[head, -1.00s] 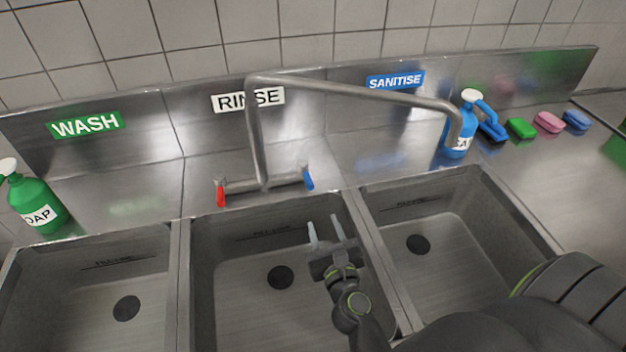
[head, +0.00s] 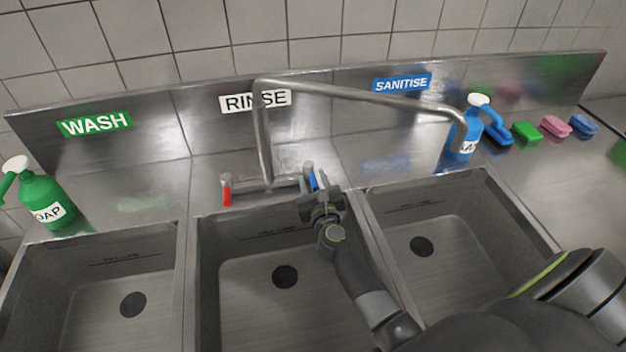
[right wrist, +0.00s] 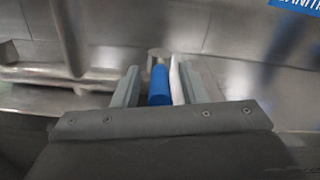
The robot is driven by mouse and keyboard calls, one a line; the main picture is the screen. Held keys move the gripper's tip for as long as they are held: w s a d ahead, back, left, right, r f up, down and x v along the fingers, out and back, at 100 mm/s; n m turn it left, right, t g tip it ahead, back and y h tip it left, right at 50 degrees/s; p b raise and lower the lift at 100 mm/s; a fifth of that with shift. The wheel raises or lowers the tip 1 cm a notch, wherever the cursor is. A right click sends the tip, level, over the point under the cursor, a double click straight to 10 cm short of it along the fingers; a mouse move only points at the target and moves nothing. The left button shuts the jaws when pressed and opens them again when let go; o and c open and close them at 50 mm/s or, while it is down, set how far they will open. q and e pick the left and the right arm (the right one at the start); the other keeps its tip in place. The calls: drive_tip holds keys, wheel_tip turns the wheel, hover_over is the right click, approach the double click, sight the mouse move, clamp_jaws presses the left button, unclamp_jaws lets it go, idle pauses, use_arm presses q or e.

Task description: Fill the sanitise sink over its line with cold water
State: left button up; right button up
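The sanitise sink (head: 462,230) is the right basin, under the blue SANITISE sign (head: 402,83). It looks empty, with a dark drain and a fill line on its back wall. The tap's spout (head: 365,97) swings right and its end hangs by the sanitise sink's back edge; no water shows. The blue cold handle (head: 314,181) is partly hidden by my right gripper (head: 320,187). In the right wrist view the blue handle (right wrist: 160,85) stands between the open fingers, with a gap at the left finger. The red handle (head: 227,191) is at left. My left gripper is not in view.
The rinse basin (head: 207,290) and wash basin (head: 20,300) lie to the left, both empty-looking. A green soap bottle (head: 47,203) stands at far left. A blue spray bottle (head: 461,153) stands behind the spout end, with several sponges (head: 526,133) to its right.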

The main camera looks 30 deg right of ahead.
drive_tip(key=shift+w+d, duration=0.1)
drive_tip(key=shift+w, duration=0.15)
clamp_jaws()
